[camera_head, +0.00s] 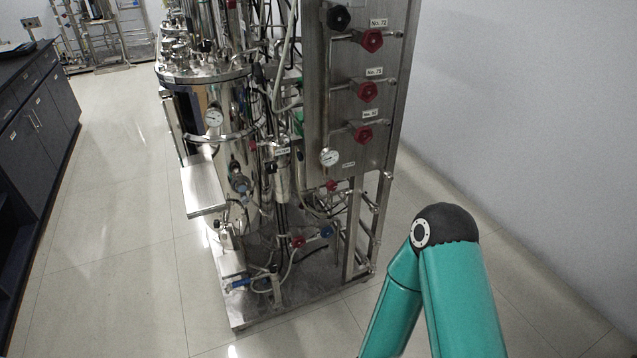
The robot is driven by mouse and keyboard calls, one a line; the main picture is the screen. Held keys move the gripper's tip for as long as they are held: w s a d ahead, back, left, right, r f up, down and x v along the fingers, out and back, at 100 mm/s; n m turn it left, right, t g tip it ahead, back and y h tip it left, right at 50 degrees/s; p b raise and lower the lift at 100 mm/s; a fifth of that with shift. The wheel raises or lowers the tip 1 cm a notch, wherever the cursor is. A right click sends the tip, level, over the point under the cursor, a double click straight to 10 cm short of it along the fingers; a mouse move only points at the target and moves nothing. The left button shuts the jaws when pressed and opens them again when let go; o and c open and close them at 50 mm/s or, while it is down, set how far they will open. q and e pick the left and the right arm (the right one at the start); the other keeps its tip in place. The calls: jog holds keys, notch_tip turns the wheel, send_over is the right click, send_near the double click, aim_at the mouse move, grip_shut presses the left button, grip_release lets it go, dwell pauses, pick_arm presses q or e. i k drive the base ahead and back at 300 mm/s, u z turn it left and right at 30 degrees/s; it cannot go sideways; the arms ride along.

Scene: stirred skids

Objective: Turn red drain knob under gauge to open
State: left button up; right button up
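A small red knob (332,186) sits just below a round white gauge (330,157) at the bottom of a steel panel (345,105). The gauge and knob are both in clear view, though the knob is small and its turn position cannot be told. Three larger red knobs stand in a column higher on the panel: the top one (372,41), the middle one (368,91) and the lower one (363,133). My teal right arm is bent at the lower right, clear of the panel. Neither gripper is in view.
A steel vessel (240,150) with its own gauge (214,118) stands left of the panel on a skid base. Blue and red valve handles sit low among the pipes. Dark cabinets (35,115) line the left. A white wall (520,110) stands at right. Floor is clear in front.

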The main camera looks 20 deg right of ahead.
aim_at(332, 185)
jog(key=u, duration=0.05)
jog(key=i, duration=0.95)
jog(key=z, duration=0.1)
